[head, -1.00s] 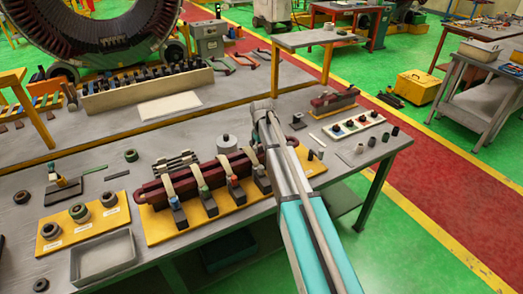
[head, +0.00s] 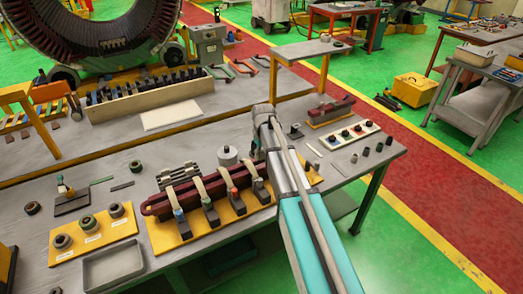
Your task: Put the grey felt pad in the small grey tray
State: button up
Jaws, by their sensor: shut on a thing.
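The small grey tray (head: 112,282) is an open, shallow, empty box at the front left edge of the workbench. My arm reaches from the bottom of the head view over the right half of the bench. My gripper does not show, as the arm's far end hides it, and so does whatever is between its jaws. I cannot make out the grey felt pad for certain. A dark grey flat strip (head: 122,185) lies behind the tray, beside a green strip (head: 102,181).
A yellow board (head: 92,239) with several rings lies just behind the tray. To its right, a yellow fixture (head: 170,232) holds a dark red coil (head: 158,207) with clamps. A white strip (head: 357,136) with round parts lies at the right. A grey cylinder (head: 228,156) stands behind the coil.

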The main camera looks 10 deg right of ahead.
jog(key=s+r+p, duration=0.3)
jog(key=s+r, duration=0.1)
jog(key=s, duration=0.5)
jog(key=shift+s+r, duration=0.15)
jog(key=shift+r, duration=0.05)
jog(key=shift+a, duration=0.1)
dwell(0.5)
jog(key=s+a+f+n+b, duration=0.1)
jog(key=s+a+n, duration=0.2)
jog(key=a, duration=0.6)
jog(key=s+a+f+n+b, duration=0.1)
jog(key=s+a+f+n, duration=0.15)
jog(key=a, duration=0.65)
jog(key=s+a+n+b, duration=0.2)
jog(key=s+a+n, duration=0.15)
jog(key=a, duration=0.65)
jog(key=s+a+f+n+b, duration=0.3)
jog(key=s+a+n, duration=0.5)
jog(key=s+a, duration=1.1)
jog(key=shift+f+n, duration=0.4)
jog(key=shift+f, duration=0.05)
jog(key=shift+w+a, duration=0.1)
jog(key=shift+a, duration=0.05)
